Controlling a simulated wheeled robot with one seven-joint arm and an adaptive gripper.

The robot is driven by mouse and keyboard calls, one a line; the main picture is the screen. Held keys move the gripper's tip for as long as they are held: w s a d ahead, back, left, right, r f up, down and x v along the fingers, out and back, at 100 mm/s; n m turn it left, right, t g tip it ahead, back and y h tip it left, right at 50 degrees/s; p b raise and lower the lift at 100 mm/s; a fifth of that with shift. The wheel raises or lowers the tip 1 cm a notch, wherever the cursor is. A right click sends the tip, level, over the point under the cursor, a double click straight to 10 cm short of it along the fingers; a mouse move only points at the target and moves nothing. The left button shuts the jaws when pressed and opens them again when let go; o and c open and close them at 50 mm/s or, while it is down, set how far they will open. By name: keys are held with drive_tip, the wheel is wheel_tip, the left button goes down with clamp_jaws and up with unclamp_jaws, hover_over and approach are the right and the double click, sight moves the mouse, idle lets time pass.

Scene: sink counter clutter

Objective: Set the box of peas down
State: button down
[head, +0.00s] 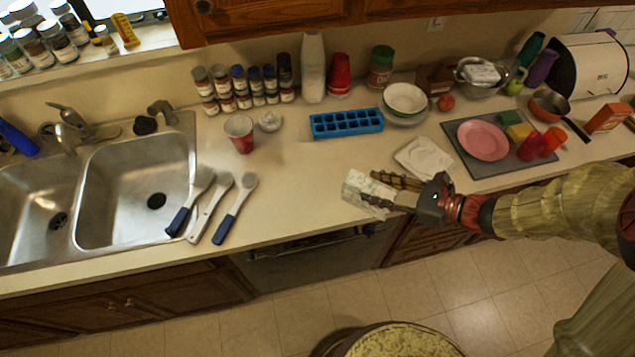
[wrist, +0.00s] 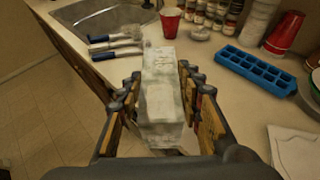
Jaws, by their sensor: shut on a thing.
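The box of peas (head: 363,190) is a pale, whitish carton with faint greenish marks. My gripper (head: 388,190) is shut on it, and the box sticks out past the fingertips to the left. In the wrist view the box (wrist: 161,95) stands between the two fingers of my gripper (wrist: 160,110), lengthwise away from me. It is over the front part of the counter (head: 300,190), near the front edge. I cannot tell whether its underside touches the counter.
Several blue-handled utensils (head: 235,208) lie by the sink (head: 130,190). A red cup (head: 240,133), a blue ice tray (head: 346,123) and a folded white cloth (head: 424,158) surround a clear stretch of counter. A grey mat (head: 455,140) with a pink plate (head: 483,141) is to the right.

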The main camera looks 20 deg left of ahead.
drive_tip(key=shift+w+a+f+b, duration=0.45)
drive_tip(key=shift+w+a+f, duration=0.9)
drive_tip(key=shift+a+f, duration=0.7)
drive_tip(key=shift+w+a+f+b, duration=0.45)
drive_tip(key=shift+w+a+f, duration=0.95)
drive_tip(key=shift+a+f, duration=0.65)
drive_tip(key=shift+w+a+f+b, duration=0.45)
drive_tip(key=shift+w+a+f, duration=1.05)
drive_tip(key=shift+f, duration=0.85)
drive_tip(key=shift+s+a, duration=0.15)
drive_tip(key=shift+f, duration=0.2)
drive_tip(key=c, duration=1.3)
unclamp_jaws()
drive_tip(key=shift+o, duration=0.4)
drive_tip(key=shift+r, duration=0.2)
